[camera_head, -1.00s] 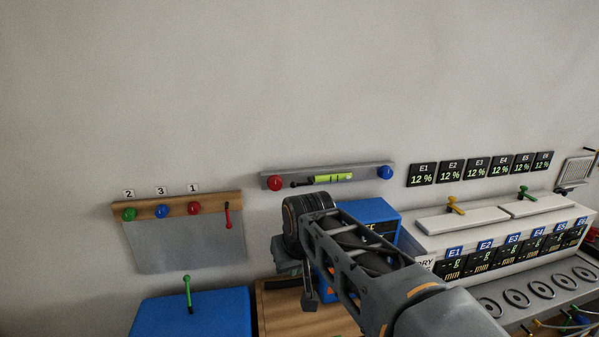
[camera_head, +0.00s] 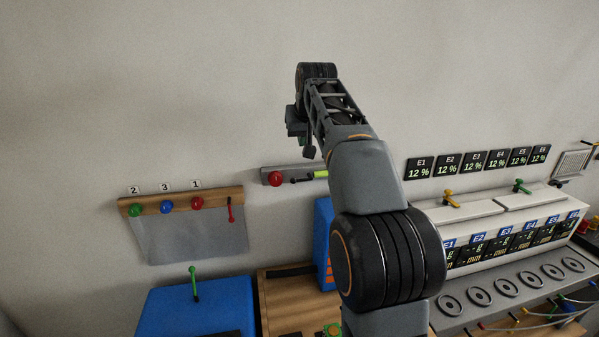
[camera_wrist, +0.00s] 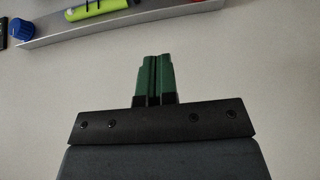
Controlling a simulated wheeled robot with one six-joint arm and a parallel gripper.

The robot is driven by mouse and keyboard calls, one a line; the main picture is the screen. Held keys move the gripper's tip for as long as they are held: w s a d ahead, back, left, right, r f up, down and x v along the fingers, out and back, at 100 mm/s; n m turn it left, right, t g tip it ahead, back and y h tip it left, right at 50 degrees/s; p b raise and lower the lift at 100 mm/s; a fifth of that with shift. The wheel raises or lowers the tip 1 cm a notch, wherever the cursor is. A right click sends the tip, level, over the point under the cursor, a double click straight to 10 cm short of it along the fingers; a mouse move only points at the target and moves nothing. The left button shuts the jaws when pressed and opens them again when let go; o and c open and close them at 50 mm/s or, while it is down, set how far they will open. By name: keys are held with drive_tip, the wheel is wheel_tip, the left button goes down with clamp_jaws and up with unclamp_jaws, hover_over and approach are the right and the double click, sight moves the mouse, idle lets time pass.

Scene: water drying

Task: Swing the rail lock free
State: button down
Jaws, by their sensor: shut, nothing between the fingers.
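A grey wall rail (camera_head: 265,175) carries a red ball knob (camera_head: 276,179), a dark lever (camera_head: 300,180) and a yellow-green level (camera_head: 321,174); my arm hides its right part. In the wrist view the rail (camera_wrist: 110,25) crosses the top with the level (camera_wrist: 92,9) and a blue knob (camera_wrist: 20,29). A wooden rail (camera_head: 182,201) to the left has a red lever (camera_head: 230,210) hanging at its right end. I cannot tell which lever is the rail lock. My gripper (camera_wrist: 153,62) has green fingers, shut and empty, apart from the rail in the picture.
Below are a blue box (camera_head: 195,307) with a green lever (camera_head: 194,284) and a wooden surface (camera_head: 285,297). A white machine (camera_head: 485,215) with displays and levers stands to the right. The wall above the rails is clear.

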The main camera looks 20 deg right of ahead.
hover_over(302, 180)
drive_tip(key=f, duration=0.8)
drive_tip(key=shift+w+a+f+p, duration=0.3)
drive_tip(key=shift+w+a+p, duration=0.05)
drive_tip(key=shift+a+p, duration=0.05)
drive_tip(key=shift+s+f, duration=0.15)
drive_tip(key=shift+f, duration=0.35)
drive_tip(key=shift+s+f, duration=0.15)
drive_tip(key=shift+f, duration=0.35)
drive_tip(key=shift+s+f, duration=0.2)
drive_tip(key=shift+f, duration=0.6)
drive_tip(key=shift+f, duration=0.1)
